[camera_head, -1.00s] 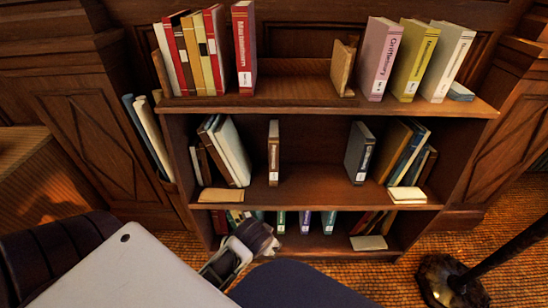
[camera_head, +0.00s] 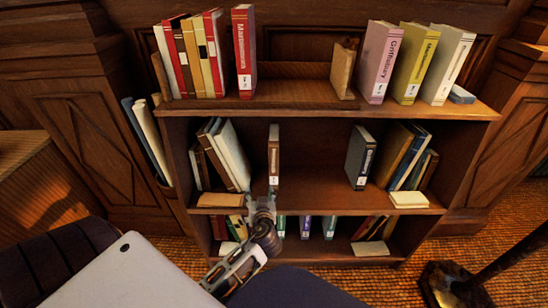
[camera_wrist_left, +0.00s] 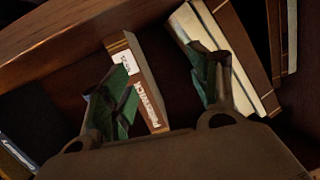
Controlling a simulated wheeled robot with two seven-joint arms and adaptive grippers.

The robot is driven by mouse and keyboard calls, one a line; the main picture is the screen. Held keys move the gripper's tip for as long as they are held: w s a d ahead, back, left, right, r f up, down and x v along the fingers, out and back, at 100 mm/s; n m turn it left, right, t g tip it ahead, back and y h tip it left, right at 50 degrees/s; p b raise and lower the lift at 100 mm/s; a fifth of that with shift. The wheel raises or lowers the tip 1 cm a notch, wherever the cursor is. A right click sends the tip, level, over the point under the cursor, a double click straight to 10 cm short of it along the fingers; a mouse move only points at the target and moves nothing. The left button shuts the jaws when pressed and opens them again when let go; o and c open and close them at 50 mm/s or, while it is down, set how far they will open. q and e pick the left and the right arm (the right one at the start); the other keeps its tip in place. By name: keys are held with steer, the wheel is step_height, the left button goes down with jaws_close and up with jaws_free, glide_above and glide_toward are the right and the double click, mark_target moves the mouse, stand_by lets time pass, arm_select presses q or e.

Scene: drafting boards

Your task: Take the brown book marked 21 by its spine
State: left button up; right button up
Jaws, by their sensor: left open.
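The brown book (camera_head: 273,153) stands upright on the middle shelf, spine facing me, with a white label low on the spine. Its number is too small to read. In the left wrist view the book (camera_wrist_left: 143,88) appears upside down, its spine showing between my open fingers. My left gripper (camera_head: 262,206) is just below and slightly left of the book, in front of the shelf edge. In the left wrist view the gripper (camera_wrist_left: 163,95) is open and empty, apart from the book. My right gripper is not in view.
A pale leaning book (camera_head: 233,153) stands left of the brown one, close to one finger in the left wrist view. A dark grey book (camera_head: 359,156) stands to the right, with bare shelf between. A flat tan item (camera_head: 221,200) lies at the shelf's front left.

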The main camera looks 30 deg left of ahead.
mark_target(272, 167)
arm_select(q)
steer(key=w+d+r+t, duration=0.1)
steer(key=w+r+t, duration=0.2)
steer(key=w+t, duration=0.1)
steer(key=shift+w+d+m, duration=0.3)
steer(key=shift+w+d, duration=0.1)
steer(key=shift+w, duration=0.2)
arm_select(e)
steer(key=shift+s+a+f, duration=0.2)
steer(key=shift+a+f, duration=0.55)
arm_select(q)
steer(key=shift+x, duration=4.15)
steer(key=shift+w+a+r, duration=0.1)
steer(key=shift+w, duration=0.15)
